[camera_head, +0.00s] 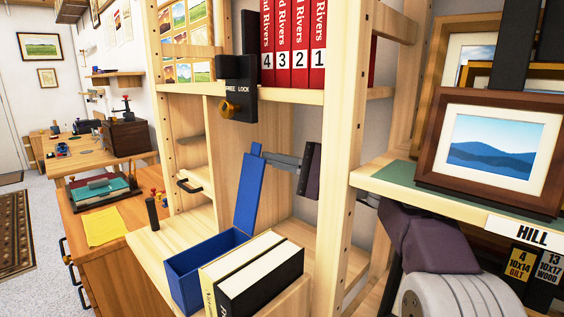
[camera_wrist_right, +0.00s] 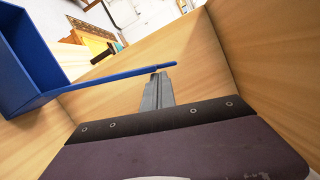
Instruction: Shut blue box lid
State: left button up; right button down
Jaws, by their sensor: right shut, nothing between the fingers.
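The blue box (camera_head: 185,279) sits on a low wooden shelf, with its lid (camera_head: 248,190) standing open, nearly upright and tilted a little. In the right wrist view the box (camera_wrist_right: 28,58) is at upper left, and the lid (camera_wrist_right: 120,81) shows as a thin blue strip, seen edge-on. My right gripper (camera_head: 266,156) reaches in from the right past a shelf post. It is shut and empty, its tips at the lid's upper part. The tips (camera_wrist_right: 157,76) meet the strip in the wrist view; I cannot tell whether they touch it. My left gripper is not in view.
Two thick books (camera_head: 252,272) stand right beside the box. A wooden post (camera_head: 340,140) rises close to my right arm. Red binders (camera_head: 292,45) and a black lock fitting (camera_head: 238,88) are above. A framed print (camera_head: 490,150) stands on the right shelf.

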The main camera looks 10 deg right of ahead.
aim_at(258, 160)
jog(key=s+a, duration=0.1)
jog(key=a+b, duration=0.1)
jog(key=s+a+r+b, duration=0.1)
jog(key=shift+s+a, duration=0.3)
jog(key=shift+a, duration=0.1)
jog(key=shift+a+r, duration=0.1)
dwell(0.4)
